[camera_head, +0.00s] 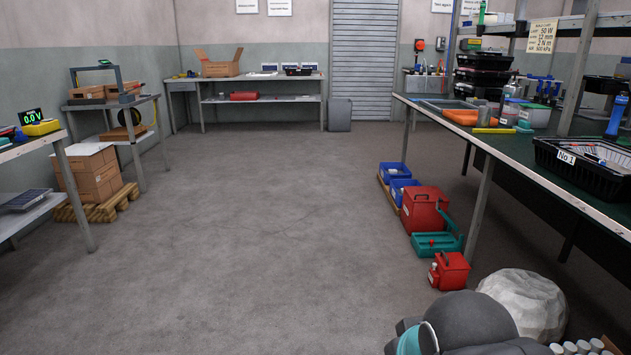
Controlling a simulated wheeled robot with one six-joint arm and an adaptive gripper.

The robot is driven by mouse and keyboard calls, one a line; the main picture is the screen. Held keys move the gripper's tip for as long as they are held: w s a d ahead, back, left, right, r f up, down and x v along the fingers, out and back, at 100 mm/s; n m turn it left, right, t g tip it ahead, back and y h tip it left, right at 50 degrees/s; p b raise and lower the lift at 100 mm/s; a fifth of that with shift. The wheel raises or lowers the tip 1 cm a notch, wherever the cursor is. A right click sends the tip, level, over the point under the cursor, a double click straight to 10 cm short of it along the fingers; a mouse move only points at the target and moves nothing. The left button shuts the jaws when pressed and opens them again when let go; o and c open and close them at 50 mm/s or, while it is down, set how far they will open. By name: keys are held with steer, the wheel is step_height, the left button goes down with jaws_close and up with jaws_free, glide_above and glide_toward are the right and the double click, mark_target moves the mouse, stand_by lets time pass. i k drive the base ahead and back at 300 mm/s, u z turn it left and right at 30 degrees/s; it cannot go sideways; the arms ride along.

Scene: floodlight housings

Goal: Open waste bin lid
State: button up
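A grey box-shaped bin (339,116) stands on the floor at the back, at the right end of the back workbench and in front of the shutter door. It may be the waste bin; its top looks flat and closed, but it is too small to be sure. A red box (424,210) stands on the floor beside the right workbench; I cannot tell whether it is a bin. A dark grey rounded part of my arm shows at the bottom right edge. My gripper is not in view.
The middle floor (245,210) is clear up to the back workbench (260,78). On the right, blue bins (394,172), a teal case (435,244), a small red container (449,270) and a pale lumpy bag (525,300) line the long workbench (560,185). Cartons (92,178) stand on a pallet at left.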

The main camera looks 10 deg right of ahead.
mark_target(416, 193)
steer(key=z, duration=0.15)
steer(key=i, duration=1.8)
steer(key=z, duration=0.45)
steer(key=i, duration=2)
steer(key=z, duration=0.25)
